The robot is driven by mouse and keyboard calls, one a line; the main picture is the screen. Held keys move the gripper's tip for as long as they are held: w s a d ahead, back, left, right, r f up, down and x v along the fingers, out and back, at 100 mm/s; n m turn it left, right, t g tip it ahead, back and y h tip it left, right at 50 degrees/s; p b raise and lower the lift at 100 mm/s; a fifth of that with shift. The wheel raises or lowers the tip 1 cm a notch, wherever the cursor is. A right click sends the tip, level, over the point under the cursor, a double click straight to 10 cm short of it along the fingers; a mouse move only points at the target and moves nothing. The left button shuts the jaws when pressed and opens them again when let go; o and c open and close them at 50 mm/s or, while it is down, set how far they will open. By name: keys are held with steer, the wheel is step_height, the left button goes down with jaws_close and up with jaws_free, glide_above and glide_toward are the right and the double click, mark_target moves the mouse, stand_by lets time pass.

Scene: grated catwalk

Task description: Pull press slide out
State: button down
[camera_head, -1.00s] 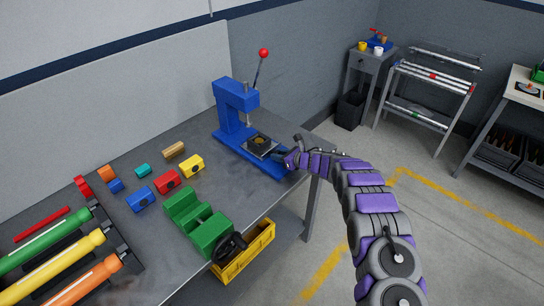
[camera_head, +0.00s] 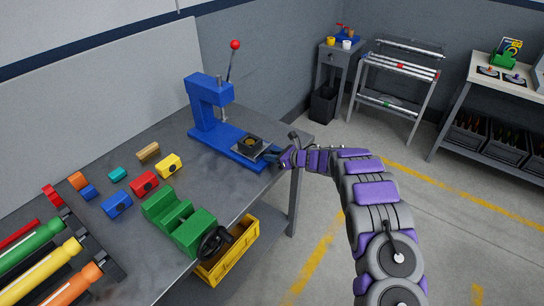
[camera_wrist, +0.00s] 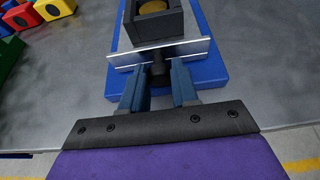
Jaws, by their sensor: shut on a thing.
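The blue press (camera_head: 203,105) stands on the grey bench, with a red-knobbed lever at its top. Its slide, a pale metal plate (camera_wrist: 122,58), carries a dark block (camera_head: 249,141) with a brass-coloured round centre. In the head view the block sits clear of the press column, over the front end of the blue base (camera_wrist: 208,72). My gripper (camera_head: 281,157) is at the slide's front. In the wrist view my gripper (camera_wrist: 159,80) has its two blue fingers either side of the slide's dark knob (camera_wrist: 159,70), shut on it.
A green vise (camera_head: 180,222) and several coloured blocks lie on the bench to the left. The floor (camera_head: 330,205) right of the bench is open around my arm. A pipe rack (camera_head: 400,75) stands farther back.

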steer(key=c, duration=1.2)
jaws_free()
steer(key=o, duration=0.3)
steer(key=shift+d, duration=0.2)
steer(key=shift+o, duration=0.2)
steer(key=p+v, duration=0.2)
steer(key=v, duration=1.5)
steer(key=shift+s+d, duration=0.15)
steer(key=shift+d, duration=0.1)
